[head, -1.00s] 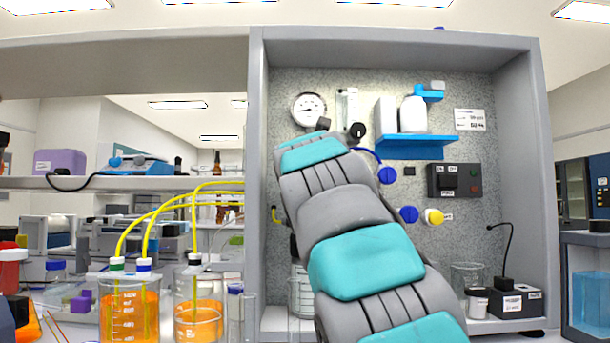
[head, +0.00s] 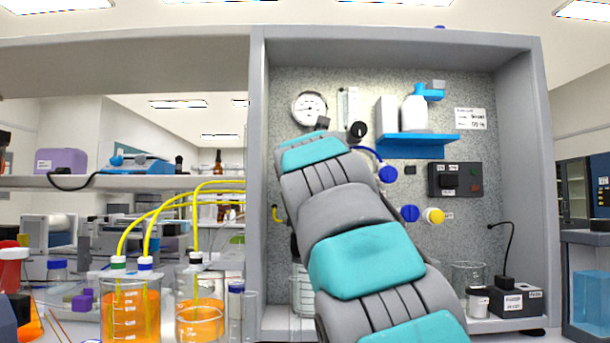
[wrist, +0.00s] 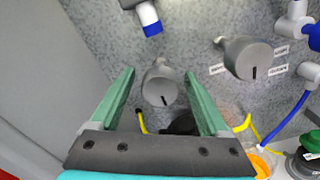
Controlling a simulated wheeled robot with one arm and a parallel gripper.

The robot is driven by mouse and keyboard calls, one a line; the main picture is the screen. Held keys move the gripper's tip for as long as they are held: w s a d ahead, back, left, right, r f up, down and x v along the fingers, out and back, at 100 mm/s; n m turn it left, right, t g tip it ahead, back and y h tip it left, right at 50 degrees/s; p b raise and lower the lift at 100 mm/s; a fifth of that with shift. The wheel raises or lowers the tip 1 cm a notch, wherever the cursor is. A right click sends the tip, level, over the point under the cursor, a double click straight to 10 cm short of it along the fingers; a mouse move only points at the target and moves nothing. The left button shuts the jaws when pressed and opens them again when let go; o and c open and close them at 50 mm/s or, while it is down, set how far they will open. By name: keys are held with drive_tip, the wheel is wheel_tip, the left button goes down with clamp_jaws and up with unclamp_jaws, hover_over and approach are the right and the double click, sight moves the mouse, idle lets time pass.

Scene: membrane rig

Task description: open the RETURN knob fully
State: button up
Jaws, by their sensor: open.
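My gripper (wrist: 159,74) is open in the wrist view, its two green fingers apart and pointing at the speckled panel. A grey knob (wrist: 160,86) with a dark mark on its face shows between the fingertips. I see no contact with it. A second, larger grey knob (wrist: 248,59) sits to the right, outside the fingers, with small white labels beside it. The label text is too small to read, so I cannot tell which knob is marked RETURN. In the head view my arm covers this part of the panel and my gripper is hidden.
A blue-ended white fitting (wrist: 149,18) lies above the knobs, and a blue tube (wrist: 292,110) and yellow tubing (wrist: 245,125) lie to the right and below. A gauge (head: 309,107), blue shelf (head: 417,145) and yellow knob (head: 433,216) are on the panel. Orange-filled beakers (head: 130,310) stand left.

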drive_tip(key=s+b, duration=0.1)
drive_tip(key=s, duration=0.7)
idle(0.4)
drive_tip(key=shift+w, duration=0.1)
